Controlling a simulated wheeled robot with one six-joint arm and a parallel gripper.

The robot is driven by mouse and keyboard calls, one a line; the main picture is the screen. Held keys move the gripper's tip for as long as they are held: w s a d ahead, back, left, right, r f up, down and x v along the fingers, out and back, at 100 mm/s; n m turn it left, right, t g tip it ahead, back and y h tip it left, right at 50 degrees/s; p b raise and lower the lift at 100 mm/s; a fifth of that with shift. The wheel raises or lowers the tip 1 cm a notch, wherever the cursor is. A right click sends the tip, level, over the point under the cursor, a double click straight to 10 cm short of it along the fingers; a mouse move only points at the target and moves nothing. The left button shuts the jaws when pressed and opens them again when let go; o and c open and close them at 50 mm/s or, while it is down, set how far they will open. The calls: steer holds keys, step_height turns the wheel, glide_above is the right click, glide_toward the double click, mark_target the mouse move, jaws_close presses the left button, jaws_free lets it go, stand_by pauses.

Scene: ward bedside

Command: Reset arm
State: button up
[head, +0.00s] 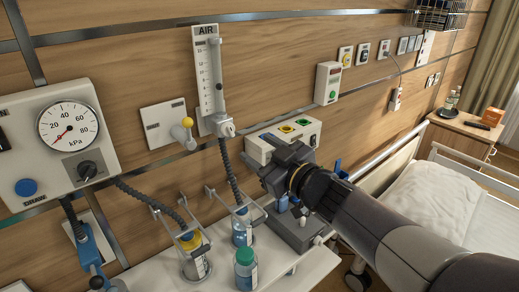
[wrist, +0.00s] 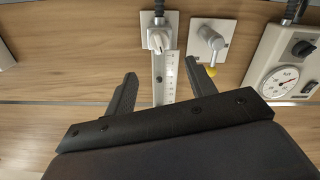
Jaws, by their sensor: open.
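My gripper (wrist: 160,67) is open and empty in the wrist view, its two dark fingers spread apart with the wooden wall and the white air flowmeter (wrist: 165,75) behind them. In the head view my gripper (head: 268,160) is at the end of my arm, which reaches in from the lower right over the bedside shelf (head: 160,272). There it overlaps a white wall box (head: 310,130) with coloured sockets. I cannot tell how far it is from the box. My arm hides part of the shelf and the bed.
A suction gauge (head: 68,125) is on the left wall; the flowmeter (head: 208,75) hangs right of it. On the shelf stand a yellow-topped jar (head: 193,262), a blue-topped jar (head: 243,228), a teal-capped bottle (head: 245,268) and a grey box (head: 298,234). The bed (head: 452,195) is at right.

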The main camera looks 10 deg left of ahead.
mark_target(232, 131)
steer(key=shift+w+a, duration=0.1)
steer(key=p+x, duration=0.1)
steer(key=x, duration=1)
steer(key=shift+f+n+b, duration=0.15)
steer(key=shift+n+b, duration=0.15)
steer(key=shift+b, duration=0.1)
steer(key=shift+n, duration=0.4)
steer(key=shift+r, duration=0.25)
